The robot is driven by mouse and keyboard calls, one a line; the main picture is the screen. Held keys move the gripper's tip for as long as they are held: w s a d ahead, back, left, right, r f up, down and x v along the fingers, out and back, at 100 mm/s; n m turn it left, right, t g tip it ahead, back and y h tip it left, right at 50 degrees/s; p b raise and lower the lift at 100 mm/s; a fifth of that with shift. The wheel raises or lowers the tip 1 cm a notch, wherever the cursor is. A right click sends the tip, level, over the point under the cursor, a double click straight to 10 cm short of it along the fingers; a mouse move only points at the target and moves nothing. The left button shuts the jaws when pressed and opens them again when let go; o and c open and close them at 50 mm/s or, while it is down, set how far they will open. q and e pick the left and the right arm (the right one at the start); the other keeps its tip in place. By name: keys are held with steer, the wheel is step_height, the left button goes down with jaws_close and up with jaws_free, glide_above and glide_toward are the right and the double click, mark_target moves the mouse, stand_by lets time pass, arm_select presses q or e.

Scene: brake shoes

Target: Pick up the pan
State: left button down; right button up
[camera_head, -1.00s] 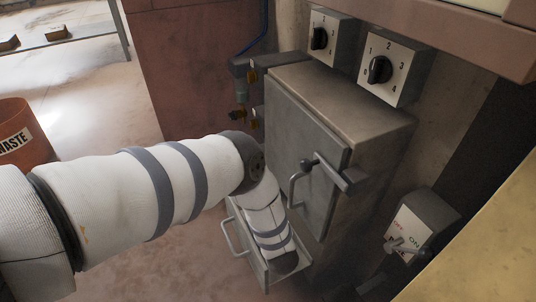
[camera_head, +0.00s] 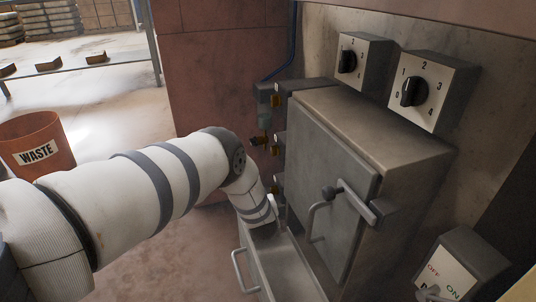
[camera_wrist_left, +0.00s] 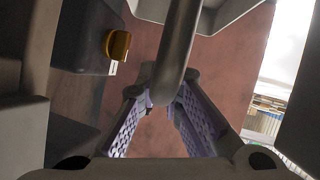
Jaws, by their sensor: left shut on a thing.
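The pan (camera_head: 272,268) is a long grey metal tray under the front of the metal cabinet, with a looped handle (camera_head: 240,270) on its left side. My left arm reaches to the pan's far end in the head view, where the wrist hides the fingers. In the left wrist view, my left gripper (camera_wrist_left: 162,100) has its purple-padded fingers closed about a rounded grey bar (camera_wrist_left: 178,45), which looks like a handle of the pan. The exact contact is partly hidden behind the bar. My right gripper is not in view.
The cabinet (camera_head: 370,130) has a door with a handle (camera_head: 313,222) just above the pan. Yellow-knobbed valves (camera_head: 260,140) stick out behind my left wrist. Dial boxes (camera_head: 413,92) and a switch box (camera_head: 455,268) are to the right. A waste bin (camera_head: 55,165) stands at left on open floor.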

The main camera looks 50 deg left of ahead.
arm_select(q)
steer(key=w+a+b, duration=0.5)
steer(key=a+b, duration=0.1)
steer(key=a, duration=0.5)
steer(key=shift+a+b, duration=0.3)
steer(key=shift+a, duration=0.1)
